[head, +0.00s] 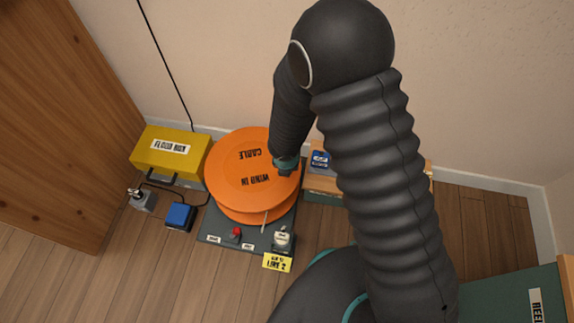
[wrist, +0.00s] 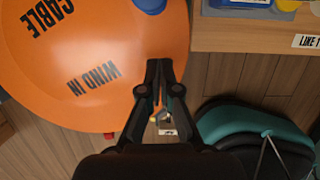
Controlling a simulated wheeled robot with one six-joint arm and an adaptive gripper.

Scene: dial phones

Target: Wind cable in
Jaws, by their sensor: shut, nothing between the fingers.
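An orange cable reel (head: 240,172) marked "CABLE" and "WIND IN" sits on a dark grey base (head: 225,228). The base carries a red button (head: 236,232) and a pale knob or switch (head: 282,236) along its front edge. My gripper (head: 287,168) is at the right part of the reel's top in the head view. In the wrist view my gripper (wrist: 158,112) is shut and empty, its fingertips over the reel's rim (wrist: 140,110). I cannot tell whether the fingers touch the reel. Any cable on the reel is hidden beneath its top disc.
A yellow box (head: 172,152) stands left of the reel. A blue box (head: 180,215) and a grey device with a lever (head: 140,199) lie before it. A yellow tag (head: 277,262) hangs at the base's front. A wooden box (head: 322,184) stands right.

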